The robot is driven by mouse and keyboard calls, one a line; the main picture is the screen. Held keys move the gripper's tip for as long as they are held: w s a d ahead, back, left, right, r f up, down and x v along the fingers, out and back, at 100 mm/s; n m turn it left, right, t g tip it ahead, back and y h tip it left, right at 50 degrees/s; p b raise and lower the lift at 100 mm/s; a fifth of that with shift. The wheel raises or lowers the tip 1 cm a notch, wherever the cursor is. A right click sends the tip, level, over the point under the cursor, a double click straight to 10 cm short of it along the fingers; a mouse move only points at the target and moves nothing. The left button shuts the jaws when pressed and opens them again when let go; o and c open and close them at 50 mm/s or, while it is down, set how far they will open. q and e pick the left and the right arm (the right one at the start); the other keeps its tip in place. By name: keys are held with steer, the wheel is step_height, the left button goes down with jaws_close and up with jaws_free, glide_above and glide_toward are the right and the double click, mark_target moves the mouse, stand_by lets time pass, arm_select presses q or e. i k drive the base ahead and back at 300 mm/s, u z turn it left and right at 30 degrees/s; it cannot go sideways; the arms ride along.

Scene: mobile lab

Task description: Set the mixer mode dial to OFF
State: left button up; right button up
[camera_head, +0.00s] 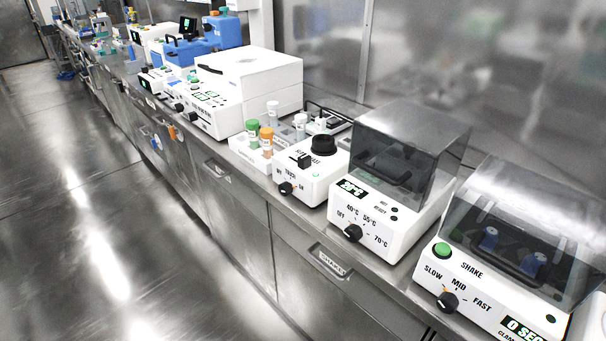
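The mixer (318,176) is a small white unit with a black round cup (323,144) on top, standing on the steel bench right of centre. Its black mode dial (286,188) is on the sloped front face, below small printed labels. The dial's setting is too small to tell. Neither of my grippers is in view, and nothing covers the dial.
A tube rack (249,154) with capped tubes stands left of the mixer. A heater with a smoky lid (377,226) and dial (353,233) stands close at its right. A shaker (466,288) is farther right. The floor (120,230) before the bench is clear.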

mark_target(285, 188)
steer(key=u, duration=1.7)
steer(key=i, duration=0.75)
steer(key=z, duration=2.5)
